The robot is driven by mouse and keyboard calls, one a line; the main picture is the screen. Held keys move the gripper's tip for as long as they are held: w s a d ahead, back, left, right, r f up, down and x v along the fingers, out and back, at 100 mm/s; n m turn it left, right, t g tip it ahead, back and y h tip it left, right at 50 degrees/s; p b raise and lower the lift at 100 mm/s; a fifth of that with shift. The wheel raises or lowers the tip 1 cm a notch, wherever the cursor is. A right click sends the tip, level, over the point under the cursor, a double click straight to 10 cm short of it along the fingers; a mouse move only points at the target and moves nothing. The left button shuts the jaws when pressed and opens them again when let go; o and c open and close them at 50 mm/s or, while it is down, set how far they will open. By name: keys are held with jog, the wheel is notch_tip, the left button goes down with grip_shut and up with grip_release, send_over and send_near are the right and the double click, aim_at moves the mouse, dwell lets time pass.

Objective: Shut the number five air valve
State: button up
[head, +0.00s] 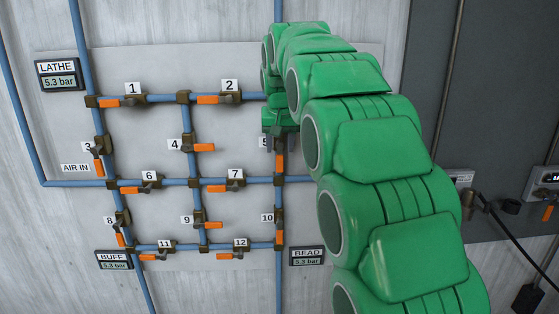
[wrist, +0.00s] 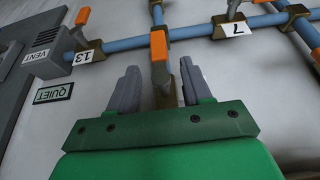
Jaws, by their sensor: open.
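The number five air valve stands on the vertical blue pipe below valve 2. In the head view its orange handle (head: 280,162) hangs down in line with the pipe, and its label (head: 264,143) is partly covered by my gripper (head: 278,138). In the wrist view, which sees the panel upside down, the orange handle (wrist: 159,45) and the dark valve body (wrist: 162,76) show between the grey fingers of my gripper (wrist: 159,70). The fingers are open, one on each side of the body, with gaps visible.
Valve 7 (head: 217,188) and valve 10 (head: 279,238) are near, below valve 5. Valve 2 (head: 210,99) is above left. Valve 13 (wrist: 83,48) and a QUIET plate (wrist: 53,93) show left in the wrist view. My green arm hides the panel's right part.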

aim_at(280, 155)
jog(key=shift+x, duration=3.1)
grip_shut()
